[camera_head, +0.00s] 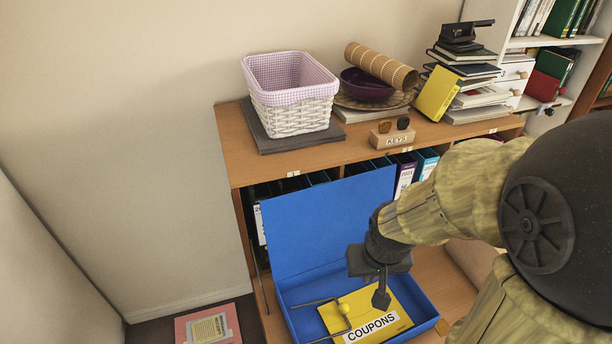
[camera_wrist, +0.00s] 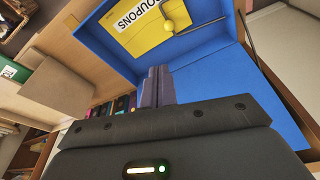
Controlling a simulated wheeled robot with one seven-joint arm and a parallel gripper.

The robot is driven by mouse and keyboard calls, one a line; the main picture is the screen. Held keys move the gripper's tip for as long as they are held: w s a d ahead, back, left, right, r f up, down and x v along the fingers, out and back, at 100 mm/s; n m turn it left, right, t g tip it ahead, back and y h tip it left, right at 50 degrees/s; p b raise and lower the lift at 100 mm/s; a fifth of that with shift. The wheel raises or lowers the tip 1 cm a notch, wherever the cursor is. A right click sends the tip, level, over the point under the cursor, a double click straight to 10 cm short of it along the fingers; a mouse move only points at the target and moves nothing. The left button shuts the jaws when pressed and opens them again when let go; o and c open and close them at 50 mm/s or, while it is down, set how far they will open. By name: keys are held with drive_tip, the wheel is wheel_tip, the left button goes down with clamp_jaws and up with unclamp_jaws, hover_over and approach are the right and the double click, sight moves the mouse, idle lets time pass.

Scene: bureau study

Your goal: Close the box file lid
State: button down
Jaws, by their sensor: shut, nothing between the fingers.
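A blue box file (camera_head: 435,324) lies on the wooden board of the bureau with its lid (camera_head: 325,224) standing up, open, at the back. My gripper (camera_head: 381,298) is shut and empty, above the box and in front of the lid in the head view. In the wrist view the shut fingers (camera_wrist: 157,84) show with the box's blue interior and the COUPONS packet (camera_wrist: 147,24) beyond. I cannot tell whether the fingers touch anything.
A white wicker basket (camera_head: 293,112) stands on the bureau top (camera_head: 236,158), with a KEYS block (camera_head: 392,138), a purple bowl (camera_head: 366,86) and a book stack to its right. Binders (camera_head: 404,175) stand behind the lid. A pink item (camera_head: 208,327) lies on the floor.

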drive_tip(key=w+a+r+n+p, duration=0.2)
drive_tip(key=w+a+r+p, duration=0.3)
drive_tip(key=w+r+p, duration=0.2)
drive_tip(key=w+a+r+n+p, duration=0.1)
drive_tip(key=w+a+r+p, duration=0.4)
drive_tip(key=w+r+p, duration=0.3)
drive_tip(key=w+r, duration=0.3)
drive_tip(key=shift+w+a+r+n+g+y, duration=0.3)
drive_tip(key=shift+w+a+n+y, duration=0.05)
drive_tip(key=shift+a+n+y, duration=0.05)
drive_tip(key=shift+s, duration=0.1)
wheel_tip(320, 180, down, 10)
drive_tip(key=w+p, duration=0.1)
drive_tip(key=p, duration=0.2)
drive_tip(key=shift+w+a+p, duration=0.2)
drive_tip(key=shift+w+p, duration=0.1)
drive_tip(key=shift+w, duration=0.05)
drive_tip(key=shift+r, duration=0.1)
drive_tip(key=shift+w, duration=0.15)
